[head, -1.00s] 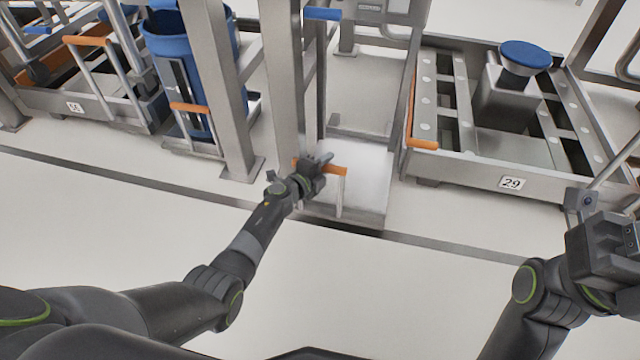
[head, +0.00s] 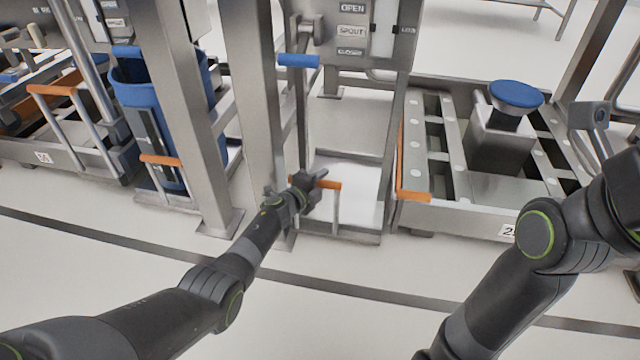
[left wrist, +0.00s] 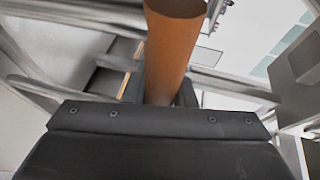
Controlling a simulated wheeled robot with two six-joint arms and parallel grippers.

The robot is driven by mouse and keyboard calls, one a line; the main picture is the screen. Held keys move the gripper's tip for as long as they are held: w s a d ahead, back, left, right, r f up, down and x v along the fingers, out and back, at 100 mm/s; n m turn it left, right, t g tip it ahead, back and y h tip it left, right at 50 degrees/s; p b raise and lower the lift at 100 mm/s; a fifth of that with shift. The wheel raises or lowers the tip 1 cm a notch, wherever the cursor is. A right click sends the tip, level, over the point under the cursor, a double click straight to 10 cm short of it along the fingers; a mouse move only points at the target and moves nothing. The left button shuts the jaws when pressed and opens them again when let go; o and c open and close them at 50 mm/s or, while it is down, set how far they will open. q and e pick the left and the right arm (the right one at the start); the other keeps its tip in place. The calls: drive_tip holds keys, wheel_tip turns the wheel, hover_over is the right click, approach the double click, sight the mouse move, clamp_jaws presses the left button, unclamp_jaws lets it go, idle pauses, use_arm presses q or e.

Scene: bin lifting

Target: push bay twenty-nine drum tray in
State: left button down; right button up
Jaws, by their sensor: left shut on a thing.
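The drum tray (head: 368,212) is a low, pale, flat tray at floor level, left of the base plated 29 and beside a steel post. Its orange-topped handle (head: 331,184) stands at its front edge. My left gripper (head: 312,182) is shut on the left part of this handle. In the left wrist view the orange grip (left wrist: 172,50) runs up from between the jaws. The tray's front edge is about level with the front of the base beside it. My right gripper (head: 624,205) is cut off by the right edge, and its fingers are hidden.
The base with the number plate (head: 508,231) carries a blue-topped unit (head: 515,95). A steel post (head: 262,120) stands close left of my left gripper. A blue drum (head: 165,95) is farther left. A panel with labels (head: 352,30) is above the tray. The front floor is clear.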

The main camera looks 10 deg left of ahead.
use_arm(q)
drive_tip(key=shift+w+a+r, duration=0.1)
drive_tip(key=shift+w+r, duration=0.1)
drive_tip(key=c, duration=1.2)
unclamp_jaws()
drive_tip(key=shift+w+f, duration=0.1)
drive_tip(key=shift+f, duration=0.05)
